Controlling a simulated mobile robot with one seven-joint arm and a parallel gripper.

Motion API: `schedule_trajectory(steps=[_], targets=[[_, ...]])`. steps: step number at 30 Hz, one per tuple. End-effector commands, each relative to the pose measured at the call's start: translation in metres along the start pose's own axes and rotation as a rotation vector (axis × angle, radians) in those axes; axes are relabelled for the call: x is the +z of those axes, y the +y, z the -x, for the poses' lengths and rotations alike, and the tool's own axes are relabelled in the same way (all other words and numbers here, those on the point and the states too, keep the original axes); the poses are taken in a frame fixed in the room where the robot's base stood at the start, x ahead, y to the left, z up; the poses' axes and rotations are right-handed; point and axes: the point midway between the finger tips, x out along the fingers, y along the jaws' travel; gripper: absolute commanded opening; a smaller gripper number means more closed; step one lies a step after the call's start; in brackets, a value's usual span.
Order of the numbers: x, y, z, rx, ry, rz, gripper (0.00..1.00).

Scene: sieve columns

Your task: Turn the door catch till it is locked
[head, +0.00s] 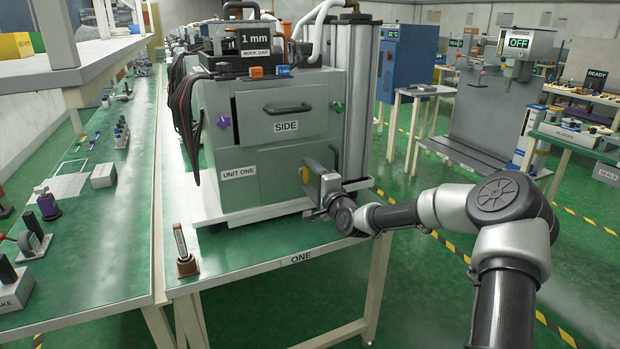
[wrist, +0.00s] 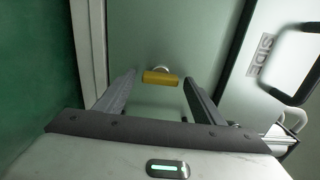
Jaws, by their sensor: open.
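The door catch is a small yellow bar on a pale round mount. In the head view the yellow catch (head: 305,175) shows on the lower front panel (head: 262,178) of the grey unit, left of my gripper, and looks roughly upright. In the wrist view the catch (wrist: 160,78) lies across the gap between the fingertips, with its mount behind it. My gripper (wrist: 160,84) is open and faces the panel, one finger at each end of the bar. No contact shows, and the exact depth is unclear. In the head view my gripper (head: 312,194) partly covers the panel's right side.
Above the panel is a drawer front with a dark handle (head: 288,108), a SIDE label, a purple knob (head: 223,122) and a green knob (head: 338,106). The unit stands on a green-topped table (head: 235,262). A small brown stand (head: 187,266) sits at its front left.

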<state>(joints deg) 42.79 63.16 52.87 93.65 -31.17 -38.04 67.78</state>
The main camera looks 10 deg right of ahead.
Motion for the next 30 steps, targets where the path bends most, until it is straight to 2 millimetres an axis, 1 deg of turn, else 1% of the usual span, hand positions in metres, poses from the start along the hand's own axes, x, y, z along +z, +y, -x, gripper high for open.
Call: schedule_trajectory(steps=[4, 8, 11, 21, 24, 27, 30], targets=[[0.0, 0.0, 0.003, 0.001, 0.0, 0.001, 0.62], [-0.001, -0.001, 0.019, 0.002, 0.0, 0.001, 0.62], [-0.001, -0.002, 0.039, 0.002, 0.001, 0.0, 0.62], [-0.001, -0.002, 0.123, 0.002, 0.001, 0.0, 0.62], [-0.001, -0.001, 0.143, 0.002, 0.001, -0.001, 0.62], [-0.001, -0.001, 0.158, 0.001, 0.002, -0.001, 0.62], [0.0, -0.001, 0.168, 0.001, 0.0, 0.0, 0.62]])
